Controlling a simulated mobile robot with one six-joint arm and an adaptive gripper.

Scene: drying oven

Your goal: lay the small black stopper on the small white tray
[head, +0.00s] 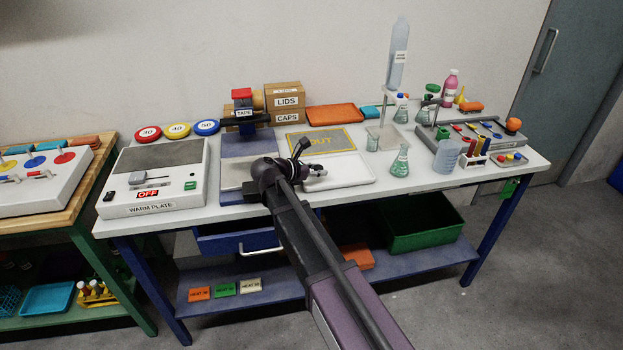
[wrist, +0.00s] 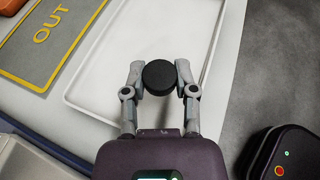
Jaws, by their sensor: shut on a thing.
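The small black stopper (wrist: 160,77) is a round black piece held between the two fingertips of my gripper (wrist: 160,80) in the wrist view. Below it lies the small white tray (wrist: 112,62), a flat tray with a thin raised rim. In the head view the tray (head: 352,169) is on the table's front middle, and my gripper (head: 318,170) is over its left part. The stopper cannot be made out in the head view. I cannot tell how high it is above the tray.
The grey OUT mat (head: 323,140) with a yellow border lies behind the tray. A warm plate (head: 160,175) stands at the left. Flasks (head: 400,162) and a stand are to the right. The right part of the tray is bare.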

